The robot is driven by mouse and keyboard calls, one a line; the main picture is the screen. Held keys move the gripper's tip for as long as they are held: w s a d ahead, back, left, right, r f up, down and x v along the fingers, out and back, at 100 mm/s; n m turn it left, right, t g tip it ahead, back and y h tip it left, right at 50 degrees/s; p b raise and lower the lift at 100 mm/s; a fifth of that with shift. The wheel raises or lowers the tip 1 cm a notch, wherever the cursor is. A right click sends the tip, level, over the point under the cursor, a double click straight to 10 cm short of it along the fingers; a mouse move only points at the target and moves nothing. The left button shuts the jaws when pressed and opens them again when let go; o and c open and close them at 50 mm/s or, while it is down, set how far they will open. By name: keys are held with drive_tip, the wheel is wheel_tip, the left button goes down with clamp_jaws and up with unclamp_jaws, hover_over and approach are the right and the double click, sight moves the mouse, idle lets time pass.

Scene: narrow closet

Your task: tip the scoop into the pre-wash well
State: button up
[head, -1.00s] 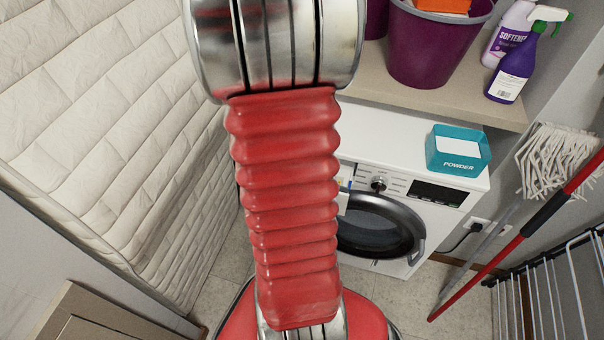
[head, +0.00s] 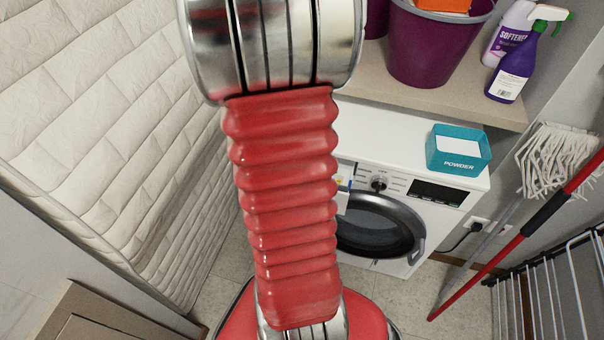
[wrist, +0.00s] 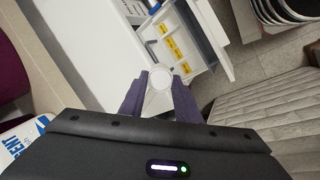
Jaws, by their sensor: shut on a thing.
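My gripper (wrist: 158,90) shows in the wrist view, its two dark purple fingers shut on a small pale scoop (wrist: 158,100). The scoop's round rim lies at the near end of the open detergent drawer (wrist: 213,47) in the picture; its height above the drawer and its contents cannot be told. The drawer is white and grey, with yellow labels inside. The exact pre-wash well under the scoop is unclear. The washing machine (head: 400,255) is white with a round door. In the head view my arm hides the gripper, the scoop and most of the drawer.
A teal powder box (head: 459,161) stands on the washer. A purple bucket (head: 430,50), a spray bottle (head: 512,75) and a softener bottle (head: 503,40) stand on the shelf. A mop (head: 550,160) leans at right. A quilted padded surface (head: 110,130) lines the left.

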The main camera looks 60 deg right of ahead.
drive_tip(key=shift+w+a+r+g+h+p, duration=0.1)
drive_tip(key=shift+a+g+h+p, duration=0.1)
drive_tip(key=shift+g+h+p, duration=0.3)
drive_tip(key=shift+w+a+f+g+h+p, duration=0.1)
drive_tip(key=shift+w+a+g+h, duration=0.1)
drive_tip(key=shift+h, duration=0.5)
drive_tip(key=shift+w+a+r+g+h+p, duration=0.1)
drive_tip(key=shift+a+g+h+p, duration=0.15)
drive_tip(key=shift+h, duration=0.35)
idle(3.7)
drive_tip(key=shift+a+f+g+h, duration=0.15)
drive_tip(key=shift+f+g+h, duration=0.3)
drive_tip(key=shift+f+h, duration=0.35)
idle(1.7)
